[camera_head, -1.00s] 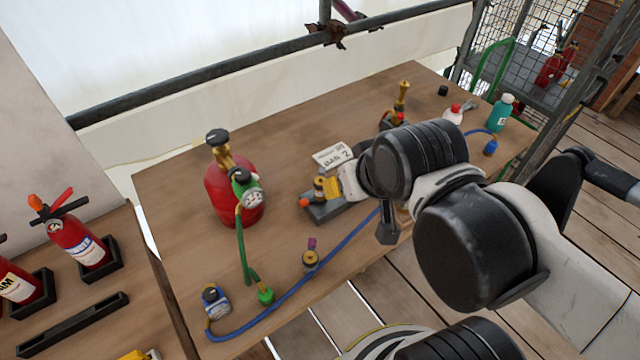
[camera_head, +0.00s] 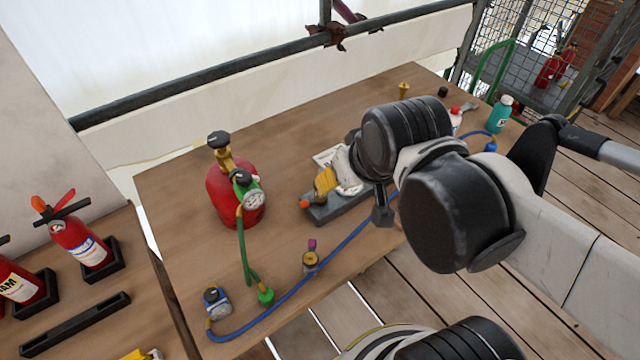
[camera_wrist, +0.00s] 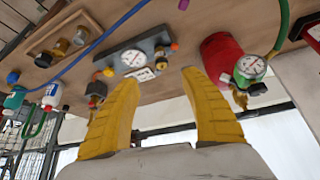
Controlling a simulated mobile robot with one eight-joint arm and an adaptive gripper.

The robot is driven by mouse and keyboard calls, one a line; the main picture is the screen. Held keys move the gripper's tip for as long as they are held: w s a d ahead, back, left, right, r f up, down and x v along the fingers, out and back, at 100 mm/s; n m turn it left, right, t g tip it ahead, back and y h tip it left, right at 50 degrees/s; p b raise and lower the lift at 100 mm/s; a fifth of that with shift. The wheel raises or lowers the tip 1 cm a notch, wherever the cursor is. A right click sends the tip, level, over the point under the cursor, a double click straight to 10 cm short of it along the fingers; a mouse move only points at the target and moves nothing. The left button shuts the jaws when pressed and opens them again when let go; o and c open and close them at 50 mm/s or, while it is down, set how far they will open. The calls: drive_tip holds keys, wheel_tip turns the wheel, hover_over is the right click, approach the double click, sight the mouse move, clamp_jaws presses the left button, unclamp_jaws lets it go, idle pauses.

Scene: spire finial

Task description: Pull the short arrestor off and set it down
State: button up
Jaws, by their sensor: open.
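My gripper (camera_wrist: 163,115) is open, with two yellow fingers and nothing between their tips in the wrist view. In the head view the gripper (camera_head: 324,181) hangs over the grey block (camera_head: 345,205) on the bench. The wrist view shows this block (camera_wrist: 158,40) with a white-faced gauge (camera_wrist: 132,58), brass fittings and an orange end. A small brass fitting with a purple top (camera_head: 311,258) stands on the bench in front, apart from the gripper. I cannot tell which fitting is the short arrestor. My arm hides part of the block.
A red cylinder (camera_head: 225,199) with a gauge and green hose stands left of the block. A blue hose (camera_head: 285,302) runs along the bench front to a blue gauge (camera_head: 215,301). A teal bottle (camera_head: 499,114) stands at the right. A tray (camera_wrist: 73,24) with brass parts shows in the wrist view.

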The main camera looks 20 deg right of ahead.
drive_tip(key=w+f+g+p, duration=0.2)
drive_tip(key=w, duration=0.2)
drive_tip(key=w+f+n+g+p, duration=0.1)
drive_tip(key=w+f+g, duration=0.1)
drive_tip(key=w+f, duration=0.1)
drive_tip(key=w+f+n+g+p, duration=0.1)
drive_tip(key=w+f+g+p, duration=0.1)
drive_tip(key=w, duration=0.2)
drive_tip(key=shift+w+f+p, duration=0.3)
drive_tip(key=shift+f+p, duration=0.05)
drive_tip(key=shift+w+f+n, duration=0.1)
drive_tip(key=shift+f+n, duration=0.2)
drive_tip(key=shift+f, duration=0.1)
drive_tip(key=shift+f, duration=0.1)
wheel_tip(320, 180, down, 9)
drive_tip(key=b, duration=0.7)
idle(0.7)
